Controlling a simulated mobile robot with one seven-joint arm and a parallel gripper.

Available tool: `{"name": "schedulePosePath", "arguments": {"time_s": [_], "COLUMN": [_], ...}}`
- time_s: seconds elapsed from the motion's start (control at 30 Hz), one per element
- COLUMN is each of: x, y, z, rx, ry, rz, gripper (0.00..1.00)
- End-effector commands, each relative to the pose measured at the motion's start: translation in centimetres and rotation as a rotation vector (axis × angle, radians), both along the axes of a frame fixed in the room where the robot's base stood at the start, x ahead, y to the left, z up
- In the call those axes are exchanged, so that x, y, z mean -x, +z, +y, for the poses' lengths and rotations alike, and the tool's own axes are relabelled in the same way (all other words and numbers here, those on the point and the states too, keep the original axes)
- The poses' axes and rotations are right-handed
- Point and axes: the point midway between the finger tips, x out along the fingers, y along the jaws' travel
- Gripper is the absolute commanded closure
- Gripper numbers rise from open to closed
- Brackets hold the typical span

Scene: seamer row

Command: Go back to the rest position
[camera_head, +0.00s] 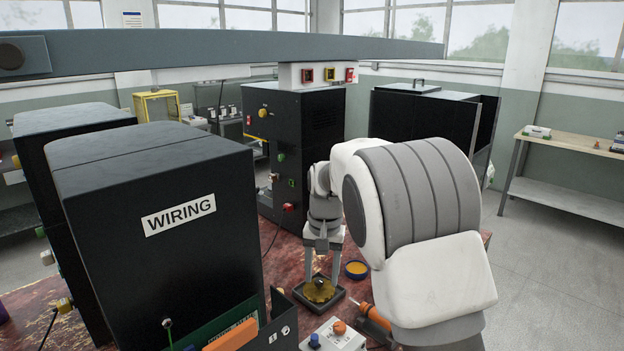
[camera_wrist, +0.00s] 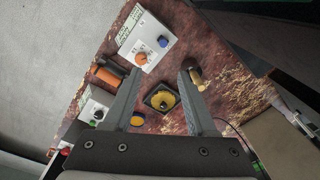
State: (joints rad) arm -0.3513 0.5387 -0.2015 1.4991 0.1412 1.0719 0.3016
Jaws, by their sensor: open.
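My gripper (camera_head: 321,270) hangs fingers-down over the worn red worktop in the head view. Its two fingers are apart with nothing between them. Just below it is a dark square base (camera_head: 336,296) with a yellow brass-like disc (camera_head: 319,289) on it. In the wrist view my gripper (camera_wrist: 161,76) shows both fingers spread, and the disc (camera_wrist: 161,100) appears between them. Whether the fingertips touch the disc or base cannot be told. My arm's large white and grey links cover much of the right side of the worktop in the head view.
A black machine labelled WIRING (camera_head: 150,240) stands close on the left. Another black cabinet (camera_head: 300,130) stands behind my gripper. A box with knobs (camera_head: 335,337), an orange handle (camera_head: 372,315) and a blue-rimmed round piece (camera_head: 356,269) lie nearby. Floor (camera_head: 560,260) is clear at right.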

Motion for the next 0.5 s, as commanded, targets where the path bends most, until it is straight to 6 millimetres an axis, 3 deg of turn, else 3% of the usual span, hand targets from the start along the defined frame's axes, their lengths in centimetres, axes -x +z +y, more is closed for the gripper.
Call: {"name": "schedulePosePath", "arguments": {"time_s": [0.03,0.2,0.5], "x": [0.8,3.6,9.6], "y": [1.5,5.1,10.0], "z": [-0.7,-2.8,-5.8], "rx": [-0.011,-0.032,-0.053], "ry": [-0.001,0.012,0.046], "rz": [-0.018,-0.065,-0.154], "gripper": [0.43,0.43,0.43]}}
